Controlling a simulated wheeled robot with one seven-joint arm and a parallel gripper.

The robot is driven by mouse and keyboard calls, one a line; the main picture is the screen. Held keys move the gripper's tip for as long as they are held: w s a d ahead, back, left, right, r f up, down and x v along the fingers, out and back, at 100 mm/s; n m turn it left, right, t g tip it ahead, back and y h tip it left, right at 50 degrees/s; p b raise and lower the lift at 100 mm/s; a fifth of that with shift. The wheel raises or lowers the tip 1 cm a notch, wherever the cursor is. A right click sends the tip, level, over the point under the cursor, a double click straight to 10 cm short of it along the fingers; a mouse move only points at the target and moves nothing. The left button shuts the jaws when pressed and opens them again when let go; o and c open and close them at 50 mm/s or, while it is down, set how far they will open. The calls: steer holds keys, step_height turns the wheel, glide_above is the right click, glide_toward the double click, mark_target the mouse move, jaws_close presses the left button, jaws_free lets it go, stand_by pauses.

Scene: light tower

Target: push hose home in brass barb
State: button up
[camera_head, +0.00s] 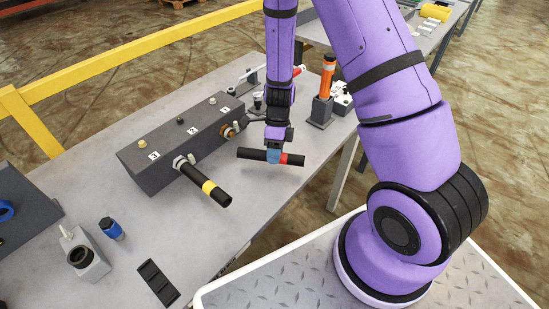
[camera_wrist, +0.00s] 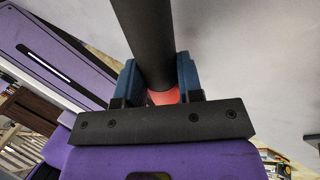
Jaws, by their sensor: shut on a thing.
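My gripper (camera_head: 273,155) is shut on a black hose (camera_head: 252,153) with a red band, held roughly level above the table. In the wrist view, the gripper's blue fingers (camera_wrist: 160,82) stand on both sides of the hose (camera_wrist: 147,40), with the red band between them. The brass barb (camera_head: 227,131) sticks out of the right part of the dark grey block (camera_head: 150,178), near the label 1. The hose's left end is in front of the barb and apart from it in the picture; the exact gap is hard to tell.
A second black hose (camera_head: 213,191) with a yellow band sits on a pale fitting of the block. A blue-capped item (camera_head: 111,228) and a grey fixture (camera_head: 87,262) are at left. The front right tabletop is clear.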

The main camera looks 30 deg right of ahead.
mark_target(262, 151)
steer(key=m+y, duration=0.1)
steer(key=m, duration=0.1)
steer(key=s+m+t, duration=0.1)
steer(key=m, duration=0.1)
steer(key=s+a+m+y, duration=0.1)
steer(key=m, duration=0.1)
steer(key=shift+a+r+t+y, duration=0.1)
steer(key=shift+r+t+y, duration=0.1)
steer(key=shift+t+y, duration=0.1)
steer(key=shift+s+a+r+t+h, duration=0.1)
steer(key=shift+t+h, duration=0.1)
steer(key=shift+h, duration=0.4)
steer(key=shift+r+t+h, duration=0.1)
steer(key=shift+t+h, duration=0.1)
steer(key=shift+h, duration=0.4)
steer(key=shift+w+a+f, duration=0.1)
steer(key=shift+w+a, duration=0.05)
steer(key=shift+w, duration=0.55)
steer(key=shift+w+a, duration=0.35)
steer(key=shift+w, duration=0.4)
steer(key=shift+w+a, duration=0.3)
steer(key=shift+w, duration=0.45)
steer(key=shift+w+a, duration=0.25)
steer(key=shift+w, duration=0.4)
steer(key=shift+w+a, duration=0.3)
steer(key=shift+w, duration=0.3)
steer(key=shift+w+a, duration=0.25)
steer(key=shift+w, duration=0.4)
steer(key=o, duration=1.1)
